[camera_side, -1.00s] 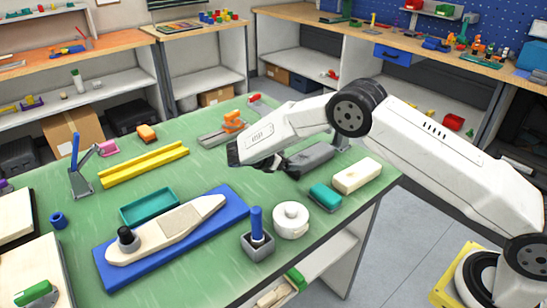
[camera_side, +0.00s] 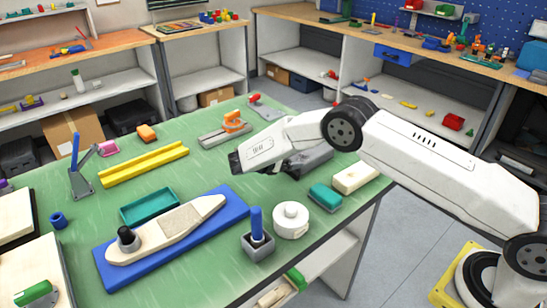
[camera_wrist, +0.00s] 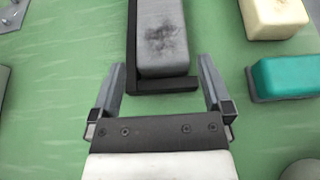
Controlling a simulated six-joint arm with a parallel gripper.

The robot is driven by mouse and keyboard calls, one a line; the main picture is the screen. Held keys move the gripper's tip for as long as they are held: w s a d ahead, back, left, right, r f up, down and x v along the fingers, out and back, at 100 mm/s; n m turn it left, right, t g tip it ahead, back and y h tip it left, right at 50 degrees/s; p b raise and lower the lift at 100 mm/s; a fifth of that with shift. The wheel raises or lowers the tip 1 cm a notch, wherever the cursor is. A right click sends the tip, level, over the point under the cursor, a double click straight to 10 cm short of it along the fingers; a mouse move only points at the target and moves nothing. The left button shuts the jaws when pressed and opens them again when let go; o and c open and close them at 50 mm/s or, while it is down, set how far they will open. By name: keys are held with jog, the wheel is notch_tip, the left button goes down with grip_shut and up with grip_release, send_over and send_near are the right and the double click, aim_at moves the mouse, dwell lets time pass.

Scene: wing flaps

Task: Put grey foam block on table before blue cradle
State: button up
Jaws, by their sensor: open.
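The grey foam block (camera_wrist: 160,38) lies in a dark, L-edged holder (camera_wrist: 132,60) on the green table. In the side view the block (camera_side: 316,158) is partly hidden by my arm. My gripper (camera_wrist: 161,66) is open, with one finger on each side of the block's near end and gaps between. The fingers hold nothing, and their height over the table is hard to tell. The blue cradle (camera_side: 232,203) lies at the front of the table, bearing a pale boat-shaped body (camera_side: 180,230) with a black knob.
A teal block (camera_side: 325,196) and a cream block (camera_side: 356,177) lie right of the grey block. A white round pot (camera_side: 291,220) and a grey holder with a blue peg (camera_side: 257,240) stand near the front edge. A teal tray (camera_side: 150,206) lies behind the cradle.

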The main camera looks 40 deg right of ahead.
aim_at(301, 158)
jog(key=shift+d, duration=0.1)
jog(key=shift+x, duration=2.55)
jog(key=shift+s+f, duration=0.1)
jog(key=shift+c, duration=0.2)
jog(key=c, duration=1.1)
jog(key=shift+o, duration=0.2)
